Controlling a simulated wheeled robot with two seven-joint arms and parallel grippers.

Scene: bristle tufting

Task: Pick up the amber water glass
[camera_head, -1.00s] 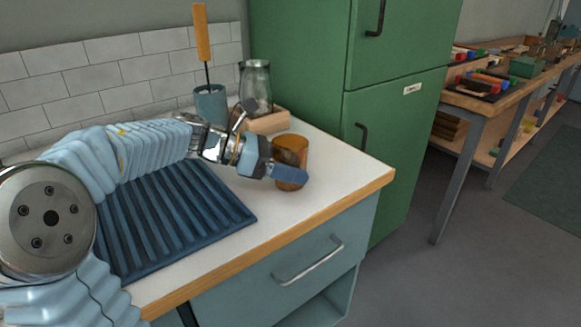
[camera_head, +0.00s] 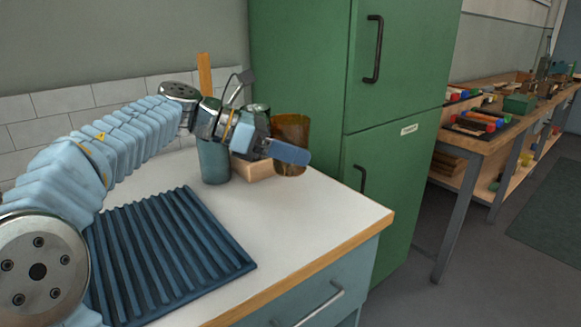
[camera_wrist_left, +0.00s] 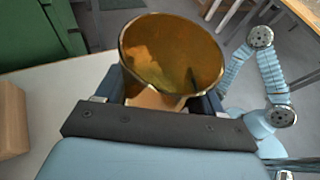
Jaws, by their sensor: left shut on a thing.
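The amber water glass (camera_head: 293,130) is upright or nearly so in the head view, with its lower part partly behind a finger. It appears raised above the white counter (camera_head: 290,215). My left gripper (camera_head: 288,152) is shut on it, with one blue finger across its near side. In the left wrist view, the open rim of the glass (camera_wrist_left: 172,52) faces the camera and the glass sits between the two fingers of my left gripper (camera_wrist_left: 160,98). My right gripper does not show.
A blue cup (camera_head: 214,160) with a wooden-handled tool, a wooden block (camera_head: 252,168) and a partly hidden jar stand behind my left arm. A ribbed dark blue mat (camera_head: 170,250) lies at the front left. A green cabinet (camera_head: 400,110) stands close on the right.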

